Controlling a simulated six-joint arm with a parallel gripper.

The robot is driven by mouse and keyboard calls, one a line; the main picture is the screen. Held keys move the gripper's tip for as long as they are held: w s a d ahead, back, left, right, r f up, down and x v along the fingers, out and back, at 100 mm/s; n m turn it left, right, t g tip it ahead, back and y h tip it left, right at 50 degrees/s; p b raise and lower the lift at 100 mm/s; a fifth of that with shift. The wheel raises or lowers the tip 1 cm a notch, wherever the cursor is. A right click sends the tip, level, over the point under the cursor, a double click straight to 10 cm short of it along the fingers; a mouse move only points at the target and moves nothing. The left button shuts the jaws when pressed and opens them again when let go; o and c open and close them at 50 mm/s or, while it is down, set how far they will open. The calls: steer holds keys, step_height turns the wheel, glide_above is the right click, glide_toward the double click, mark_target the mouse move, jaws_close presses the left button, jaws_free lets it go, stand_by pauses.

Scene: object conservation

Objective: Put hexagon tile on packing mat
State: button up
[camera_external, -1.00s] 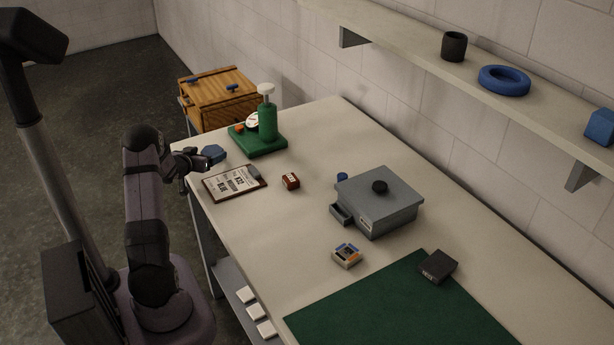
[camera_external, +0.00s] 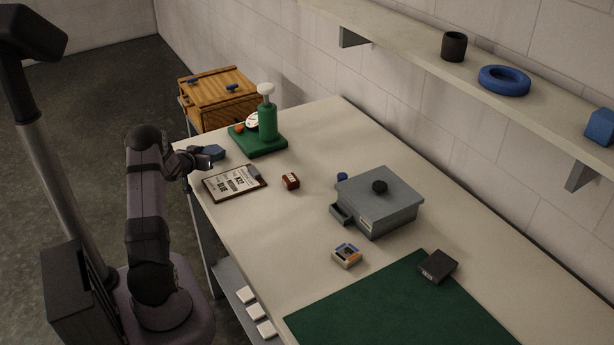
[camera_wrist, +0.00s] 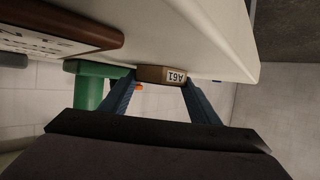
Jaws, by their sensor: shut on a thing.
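In the wrist view, my gripper (camera_wrist: 160,84) is shut on a flat piece (camera_wrist: 150,74), which I take to be this tile. Its edge looks brownish there and bears a white label reading A61. Its full outline is hidden in that view. The packing mat (camera_external: 390,310), a flat green sheet, lies at the near right of the table, far from my gripper, with a dark block on its far edge.
A clipboard (camera_external: 236,182) lies just right of my gripper. A green dispenser (camera_external: 267,125) on a green base stands behind it. A small red block (camera_external: 290,181), a grey box (camera_external: 380,205) with an open drawer and a small multicoloured block (camera_external: 347,256) stand toward the mat.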

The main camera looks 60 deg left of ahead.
step_height(320, 180, up, 10)
stand_by(0.6)
steer(key=shift+r, duration=0.15)
step_height(320, 180, up, 6)
steer(key=w+d+f+m+t+h+p, duration=0.2)
steer(key=w+d+m+t+h+p, duration=0.3)
steer(key=w+d, duration=1.2)
steer(key=w+d+m+g+h+p, duration=0.1)
steer(key=w+d+m+h, duration=0.2)
steer(key=d, duration=0.7)
steer(key=w+d+m+h+p, duration=0.1)
steer(key=w+d+m+h, duration=0.15)
steer(key=d, duration=0.75)
steer(key=s+d+r+m+g+h+p, duration=0.1)
steer(key=s+d+m+g+h+p, duration=0.2)
steer(key=d, duration=1)
steer(key=s+d+m+g+h+p, duration=0.1)
steer(key=s+d+m+h, duration=0.25)
steer(key=d, duration=0.95)
steer(key=s+d+r+m+g+h+p, duration=0.1)
steer(key=s+d+m+g+h+p, duration=0.2)
steer(key=d, duration=1)
steer(key=shift+m+h, duration=0.4)
steer(key=shift+h, duration=0.2)
steer(key=shift+s+d+f+b, duration=0.15)
steer(key=shift+f+b, duration=0.1)
steer(key=shift+f, duration=1.15)
steer(key=shift+s+a+f+b, duration=0.1)
steer(key=shift+f+b, duration=0.1)
steer(key=shift+f, duration=1.2)
